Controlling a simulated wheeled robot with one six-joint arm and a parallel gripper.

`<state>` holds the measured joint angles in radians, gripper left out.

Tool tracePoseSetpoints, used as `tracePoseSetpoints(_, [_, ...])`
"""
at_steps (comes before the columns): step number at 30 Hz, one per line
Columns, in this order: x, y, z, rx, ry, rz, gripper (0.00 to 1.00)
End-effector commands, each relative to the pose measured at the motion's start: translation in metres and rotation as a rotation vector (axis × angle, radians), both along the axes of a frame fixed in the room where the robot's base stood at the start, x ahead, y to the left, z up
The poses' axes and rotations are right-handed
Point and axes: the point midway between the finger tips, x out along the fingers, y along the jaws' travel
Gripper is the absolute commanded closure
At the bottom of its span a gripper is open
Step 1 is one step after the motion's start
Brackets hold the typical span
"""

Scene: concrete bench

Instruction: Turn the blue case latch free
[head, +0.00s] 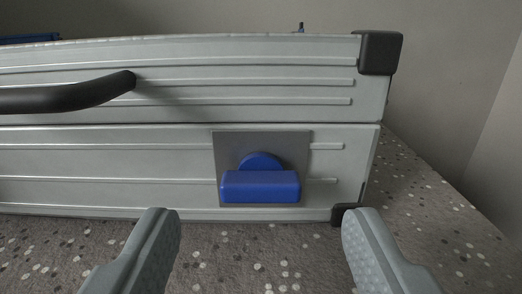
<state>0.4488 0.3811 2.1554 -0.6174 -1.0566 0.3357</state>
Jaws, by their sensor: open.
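The blue case latch (260,186) sits on a grey square plate (228,148) on the front of a silver ribbed case (110,155). Its wide bar lies horizontal, with a round blue hub behind and above it. My gripper (260,220) is open and empty. Its two grey fingers stand well apart at the bottom of the view, one to the left and one to the right of the latch. Neither finger appears to touch the latch or the case.
A black handle (70,95) sticks out from the case at the left. Black corner guards (380,53) cap its right end. The speckled bench (250,262) is bare in front of the case and to its right. A grey wall stands behind.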

Motion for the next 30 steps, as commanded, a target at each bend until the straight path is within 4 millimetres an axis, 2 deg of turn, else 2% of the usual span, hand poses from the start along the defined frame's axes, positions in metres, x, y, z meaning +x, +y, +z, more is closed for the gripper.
tracePoseSetpoints(3, [0.016, 0.001, 0.0, 0.0, -0.001, 0.001, 0.42])
tracePoseSetpoints(7, [0.027, 0.003, 0.0, 0.0, -0.001, 0.001, 0.42])
tracePoseSetpoints(19, [0.032, 0.003, 0.0, 0.0, 0.0, 0.0, 0.42])
tracePoseSetpoints(26, [0.032, 0.003, 0.0, 0.0, 0.0, 0.0, 0.87])
tracePoseSetpoints(30, [0.032, 0.003, 0.0, 0.009, 0.001, 0.0, 0.87])
